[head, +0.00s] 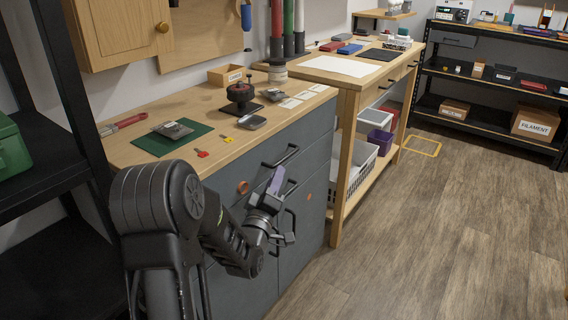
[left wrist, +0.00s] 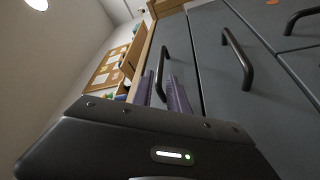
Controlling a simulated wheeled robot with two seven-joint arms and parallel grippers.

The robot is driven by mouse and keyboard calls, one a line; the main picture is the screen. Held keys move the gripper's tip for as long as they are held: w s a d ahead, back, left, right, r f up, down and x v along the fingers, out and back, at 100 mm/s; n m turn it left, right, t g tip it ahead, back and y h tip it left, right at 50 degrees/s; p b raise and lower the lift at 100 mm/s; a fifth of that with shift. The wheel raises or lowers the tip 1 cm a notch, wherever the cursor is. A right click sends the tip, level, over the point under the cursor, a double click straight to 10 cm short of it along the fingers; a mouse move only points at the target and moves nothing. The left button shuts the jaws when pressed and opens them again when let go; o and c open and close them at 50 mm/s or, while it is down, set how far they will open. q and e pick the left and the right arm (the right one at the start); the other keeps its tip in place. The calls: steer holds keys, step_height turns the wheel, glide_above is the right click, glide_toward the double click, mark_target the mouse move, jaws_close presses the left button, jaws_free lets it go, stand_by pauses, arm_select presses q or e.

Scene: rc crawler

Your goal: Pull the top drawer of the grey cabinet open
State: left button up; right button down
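The grey cabinet (head: 316,150) stands under a wooden worktop. Its top drawer looks closed, with a dark bar handle (head: 281,156) just below the worktop edge. My left gripper (head: 277,178) is in front of the cabinet, close to this handle. In the left wrist view, the two purple fingers (left wrist: 164,94) are apart. The near end of the top handle (left wrist: 162,72) shows in line with the gap between them; I cannot tell whether they touch it. Lower handles show beside it, one of them (left wrist: 237,62) to the right. My right gripper is not in view.
On the worktop lie a green mat (head: 172,139), a dark stand (head: 240,95) and small loose parts. A wooden bench (head: 345,90) stands beyond the cabinet, and a black shelf (head: 40,150) at the left. The floor (head: 440,230) in front and right is clear.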

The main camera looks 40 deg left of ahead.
mark_target(284, 157)
arm_select(q)
steer(key=shift+w, duration=0.15)
steer(key=x, duration=0.7)
steer(key=shift+w, duration=0.25)
jaws_close()
stand_by(1.2)
